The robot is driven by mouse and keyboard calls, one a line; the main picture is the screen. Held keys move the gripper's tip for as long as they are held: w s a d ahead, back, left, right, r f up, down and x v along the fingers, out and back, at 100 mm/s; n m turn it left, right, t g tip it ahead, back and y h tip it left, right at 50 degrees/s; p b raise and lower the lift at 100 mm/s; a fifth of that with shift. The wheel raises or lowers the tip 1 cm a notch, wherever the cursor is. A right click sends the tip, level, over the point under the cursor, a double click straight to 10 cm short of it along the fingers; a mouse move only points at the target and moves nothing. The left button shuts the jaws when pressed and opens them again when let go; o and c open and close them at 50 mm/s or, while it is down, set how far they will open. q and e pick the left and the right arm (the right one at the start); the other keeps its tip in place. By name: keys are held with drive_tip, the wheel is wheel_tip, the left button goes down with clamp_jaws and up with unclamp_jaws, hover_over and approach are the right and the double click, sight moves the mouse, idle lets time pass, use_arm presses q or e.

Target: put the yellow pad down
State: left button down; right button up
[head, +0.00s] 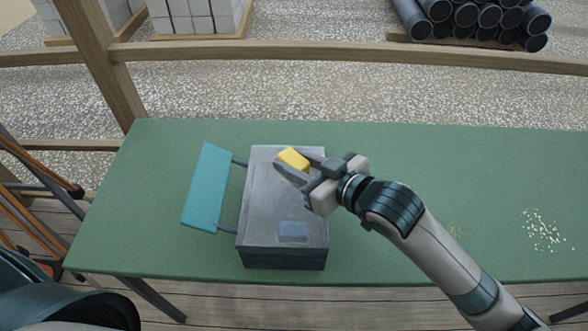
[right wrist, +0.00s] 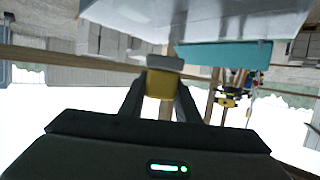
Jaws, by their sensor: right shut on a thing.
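The yellow pad (head: 293,158) is a small yellow block between the fingertips of my right gripper (head: 287,166). The gripper is shut on it, over the far part of a grey box (head: 270,190) on the green table. In the right wrist view the pad (right wrist: 160,84) sits between the two dark fingers, with a pale grey layer at its far end. I cannot tell whether the pad touches the box top. My left gripper is not in view.
A teal panel (head: 207,188) joins the box's left side by two dark rods. A bluish rectangle (head: 293,231) marks the box top near its front. The green table (head: 430,160) is mostly clear, with pale crumbs (head: 545,232) at the right. A wooden rail (head: 350,52) runs behind.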

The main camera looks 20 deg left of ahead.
wheel_tip(320, 180, down, 3)
drive_tip(key=shift+r+p, duration=0.1)
drive_tip(key=shift+p, duration=0.2)
drive_tip(key=shift+f, duration=0.75)
drive_tip(key=o, duration=1.1)
drive_tip(key=shift+r, duration=0.15)
